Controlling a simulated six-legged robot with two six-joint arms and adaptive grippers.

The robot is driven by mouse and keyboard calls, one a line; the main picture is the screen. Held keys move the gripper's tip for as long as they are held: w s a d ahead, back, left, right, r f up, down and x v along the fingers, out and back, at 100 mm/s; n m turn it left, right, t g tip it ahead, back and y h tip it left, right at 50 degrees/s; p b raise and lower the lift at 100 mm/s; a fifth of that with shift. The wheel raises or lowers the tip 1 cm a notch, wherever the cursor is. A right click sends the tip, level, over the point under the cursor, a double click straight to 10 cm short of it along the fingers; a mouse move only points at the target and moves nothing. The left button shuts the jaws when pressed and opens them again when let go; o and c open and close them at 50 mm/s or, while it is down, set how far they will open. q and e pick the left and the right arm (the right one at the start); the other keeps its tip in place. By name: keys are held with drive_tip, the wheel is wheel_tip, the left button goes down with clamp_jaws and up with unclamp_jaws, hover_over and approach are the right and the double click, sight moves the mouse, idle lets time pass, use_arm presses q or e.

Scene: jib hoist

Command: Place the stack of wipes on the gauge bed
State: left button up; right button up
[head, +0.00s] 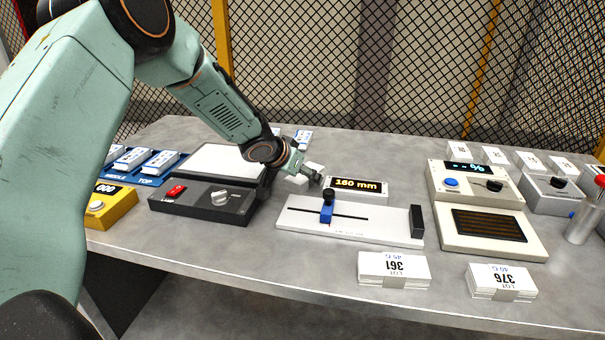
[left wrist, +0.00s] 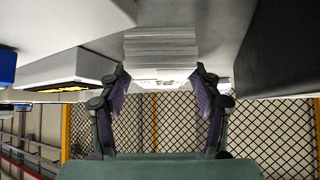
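The gauge bed (head: 300,226) is a white plate with a dark slot, a blue slider (head: 327,208) and a black end block (head: 416,222). Nothing lies on its bare surface. My left gripper (head: 308,176) is behind the bed's left end, beside the 160 mm display. In the left wrist view, a white layered stack of wipes (left wrist: 160,50) sits on the grey table. My left gripper's fingers (left wrist: 160,84) are spread apart at about the stack's width, one toward each side; contact cannot be made out. In the head view this stack is mostly hidden by the gripper. My right gripper is not seen.
The 160 mm display (head: 357,186) stands behind the bed. A dark device (head: 203,203) is left, a beige device (head: 485,215) right. Blue marked trays (head: 145,170) are far left.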

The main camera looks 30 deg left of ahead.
use_arm(q)
drive_tip(key=shift+o, duration=0.2)
drive_tip(key=shift+s+a+r, duration=0.1)
drive_tip(key=shift+s+r, duration=0.05)
drive_tip(key=shift+s, duration=0.05)
